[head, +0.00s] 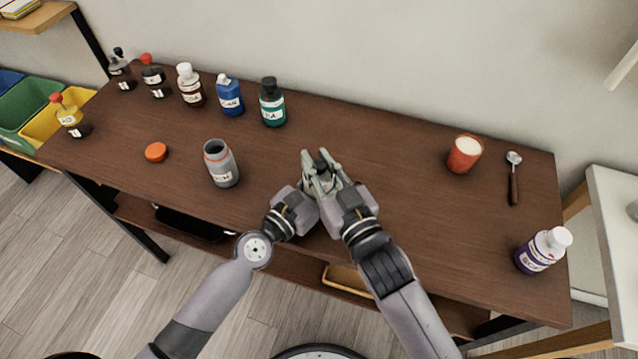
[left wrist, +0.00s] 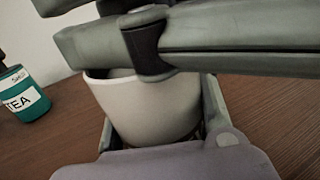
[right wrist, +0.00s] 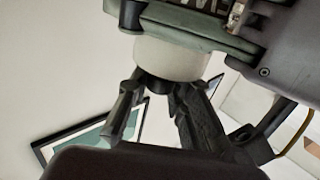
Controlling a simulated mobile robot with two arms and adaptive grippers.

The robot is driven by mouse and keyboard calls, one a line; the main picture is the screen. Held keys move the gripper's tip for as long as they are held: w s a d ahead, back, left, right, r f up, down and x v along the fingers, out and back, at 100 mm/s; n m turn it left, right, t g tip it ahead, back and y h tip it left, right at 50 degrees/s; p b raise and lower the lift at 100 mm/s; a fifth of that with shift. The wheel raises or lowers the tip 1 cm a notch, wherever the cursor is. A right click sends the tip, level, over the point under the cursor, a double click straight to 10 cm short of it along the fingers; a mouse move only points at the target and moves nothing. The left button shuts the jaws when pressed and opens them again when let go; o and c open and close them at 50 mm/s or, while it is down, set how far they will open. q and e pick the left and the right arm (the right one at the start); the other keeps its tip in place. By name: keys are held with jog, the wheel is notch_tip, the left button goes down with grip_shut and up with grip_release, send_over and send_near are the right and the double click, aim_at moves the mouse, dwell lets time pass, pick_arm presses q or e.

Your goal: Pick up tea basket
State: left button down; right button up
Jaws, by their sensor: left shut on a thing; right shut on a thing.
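A white cup (left wrist: 155,108) stands in front of my left palm in the left wrist view, and my left gripper (head: 312,185) is shut on it. The cup's pale side also shows in the right wrist view (right wrist: 172,58). My right gripper (head: 325,162) meets the left one above the table, its fingers crossing over the cup's rim.
A grey open bottle (head: 221,166) stands left of my grippers, with its orange cap (head: 156,152) nearby. A teal TEA bottle (head: 271,103) and several other bottles line the back left.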

jog(key=shift+r, duration=0.1)
grip_shut()
notch_tip(320, 180, up, 18)
dwell(1.1)
dwell(0.4)
pick_arm(q)
jog(key=c, duration=0.9)
grip_release()
jog(key=shift+o, duration=0.2)
jog(key=v, duration=1)
jog(key=shift+s+a+f, duration=0.1)
jog(key=shift+s+a, duration=0.15)
jog(key=shift+a, duration=0.05)
jog(key=shift+s+a, duration=0.35)
jog(key=shift+s, duration=0.15)
